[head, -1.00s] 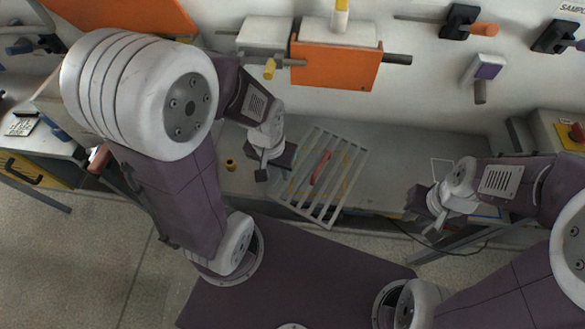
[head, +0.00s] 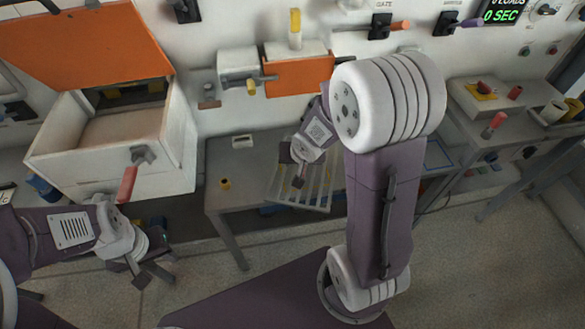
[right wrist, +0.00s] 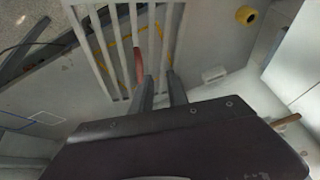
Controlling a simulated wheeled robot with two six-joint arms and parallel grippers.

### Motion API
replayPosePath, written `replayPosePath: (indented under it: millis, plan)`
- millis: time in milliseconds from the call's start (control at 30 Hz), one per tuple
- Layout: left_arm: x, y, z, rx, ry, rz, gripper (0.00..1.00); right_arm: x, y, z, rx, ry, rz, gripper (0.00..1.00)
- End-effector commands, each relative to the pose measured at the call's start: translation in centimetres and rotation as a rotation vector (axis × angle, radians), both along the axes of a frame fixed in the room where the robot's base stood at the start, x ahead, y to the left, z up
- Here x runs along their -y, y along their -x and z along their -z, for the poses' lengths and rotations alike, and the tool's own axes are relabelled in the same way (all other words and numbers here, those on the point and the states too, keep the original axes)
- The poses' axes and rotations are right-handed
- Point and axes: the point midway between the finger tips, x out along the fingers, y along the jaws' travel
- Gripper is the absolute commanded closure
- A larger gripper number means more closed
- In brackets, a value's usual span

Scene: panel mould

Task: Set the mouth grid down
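The mouth grid (head: 318,190), a pale slatted rack, is over the front part of the grey bench in the head view. I cannot tell if it rests fully flat. In the right wrist view its slats (right wrist: 120,40) cross a yellow outline, with a red handle (right wrist: 138,66) among them. My right gripper (head: 300,175) is over the grid and hides part of it. In the right wrist view its two fingers (right wrist: 160,78) stand apart, the handle beside the left fingertip. My left gripper (head: 140,262) is open and empty at the lower left, away from the grid.
A small yellow cup (head: 225,184) stands on the bench (head: 232,205), left of the grid. A white box (head: 125,145) with a raised orange lid (head: 85,45) is at the left. An orange panel (head: 298,77) is on the wall behind. Another bench with small items stands right.

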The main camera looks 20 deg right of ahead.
Motion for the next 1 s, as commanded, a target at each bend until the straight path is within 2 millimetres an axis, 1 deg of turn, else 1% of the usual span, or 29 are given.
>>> replayPosePath:
  millis: [33, 100, 167, 200, 300, 400, 500, 633, 733, 900, 1000]
  plan:
    - [0.0, 0.0, -1.8, 0.000, 0.000, 0.000, 0.64, 0.7, -1.2, -1.1, 0.024, -0.026, 0.025, 0.80]
    - [0.0, 0.0, -3.4, 0.000, 0.000, 0.000, 0.64, 1.6, -2.8, -1.6, 0.057, -0.078, 0.058, 0.80]
    - [0.0, 0.0, -4.8, 0.000, 0.000, 0.000, 0.64, 2.4, -3.8, -1.6, 0.070, -0.129, 0.082, 0.80]
    - [0.0, 0.0, -5.8, 0.000, 0.000, 0.000, 0.64, 3.1, -4.0, -1.5, 0.069, -0.164, 0.100, 0.80]
    - [0.0, 0.0, -8.5, 0.000, 0.000, 0.000, 0.64, 4.9, -3.8, -0.9, 0.046, -0.251, 0.147, 0.80]
    - [0.0, 0.0, -10.5, 0.000, 0.000, 0.000, 0.64, 6.7, -2.3, 0.1, 0.007, -0.313, 0.199, 0.80]
    - [0.0, 0.0, -10.8, 0.000, 0.000, 0.000, 0.64, 7.6, -1.4, 1.2, -0.013, -0.335, 0.225, 0.80]
    - [0.0, 0.0, -10.4, 0.000, 0.000, 0.000, 0.64, 7.7, -1.4, 1.8, -0.016, -0.337, 0.226, 0.80]
    - [0.0, 0.0, -9.8, 0.000, 0.000, 0.000, 0.64, 7.5, -1.7, 2.8, -0.017, -0.336, 0.226, 0.80]
    - [0.0, 0.0, -8.7, 0.000, 0.000, 0.000, 0.64, 7.2, -3.0, 5.1, -0.017, -0.335, 0.226, 0.80]
    - [0.0, 0.0, -8.8, 0.000, 0.000, 0.000, 0.64, 7.1, -3.2, 5.3, -0.016, -0.334, 0.227, 0.80]
